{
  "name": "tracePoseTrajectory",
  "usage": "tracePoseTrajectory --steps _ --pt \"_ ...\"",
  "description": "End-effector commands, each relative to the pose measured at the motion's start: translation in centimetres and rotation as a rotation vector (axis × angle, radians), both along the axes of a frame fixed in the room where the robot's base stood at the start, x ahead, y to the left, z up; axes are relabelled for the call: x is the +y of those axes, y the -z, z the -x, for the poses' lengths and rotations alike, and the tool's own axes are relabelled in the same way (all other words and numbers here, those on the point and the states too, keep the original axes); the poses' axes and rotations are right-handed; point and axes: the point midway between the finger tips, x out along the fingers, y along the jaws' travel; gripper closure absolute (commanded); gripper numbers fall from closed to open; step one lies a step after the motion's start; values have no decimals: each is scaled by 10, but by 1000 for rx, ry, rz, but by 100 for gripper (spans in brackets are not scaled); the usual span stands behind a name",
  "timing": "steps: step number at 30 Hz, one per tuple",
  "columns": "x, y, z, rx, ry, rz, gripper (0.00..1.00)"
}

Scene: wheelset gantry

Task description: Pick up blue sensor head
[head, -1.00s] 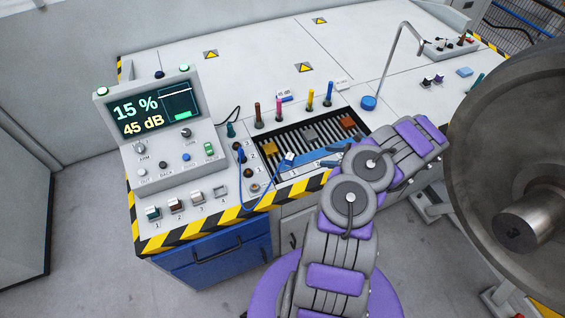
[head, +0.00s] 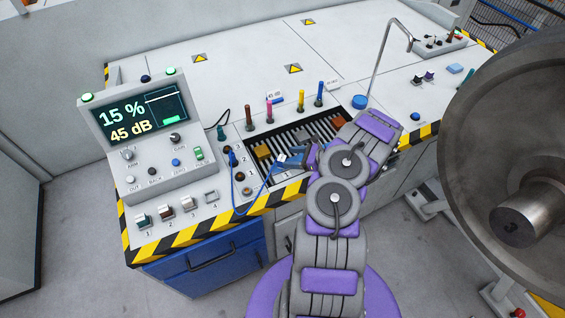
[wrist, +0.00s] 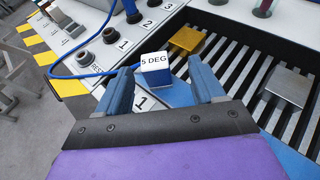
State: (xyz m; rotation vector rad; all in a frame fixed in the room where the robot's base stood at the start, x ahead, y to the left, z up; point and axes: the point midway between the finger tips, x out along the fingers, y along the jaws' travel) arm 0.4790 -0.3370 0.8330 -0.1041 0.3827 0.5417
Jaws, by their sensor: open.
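The blue sensor head (wrist: 155,76) is a small blue block with a white top marked "5 DEG" and a blue cable on its left side. In the wrist view it lies between the tips of my gripper (wrist: 161,82), whose two blue fingers are apart on either side of it. No contact shows. The sensor head (head: 283,157) looks small in the head view, at the front left of the slotted tray. My gripper (head: 305,156) is just right of it there, partly hidden by my arm.
The slotted tray (head: 284,140) holds yellow, grey and brown blocks. Several coloured upright probes stand behind it. The blue cable (head: 240,190) loops left past numbered sockets. The console (head: 150,170) reads 15 % and 45 dB. A large wheel (head: 480,130) stands at the right.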

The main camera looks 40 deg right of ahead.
Motion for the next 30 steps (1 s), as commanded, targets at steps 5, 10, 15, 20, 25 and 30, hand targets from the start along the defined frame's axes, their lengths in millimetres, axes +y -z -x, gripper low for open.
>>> tracePoseTrajectory --steps 5,10,15,20,25,30 --pt "18 12 -18 2 -3 2 32" --pt "26 17 -32 1 -1 3 32" --pt "25 17 -34 -1 1 1 32" --pt "25 18 -34 0 1 0 38" --pt "25 17 -34 0 1 0 54" --pt "26 17 -34 -1 1 1 70"
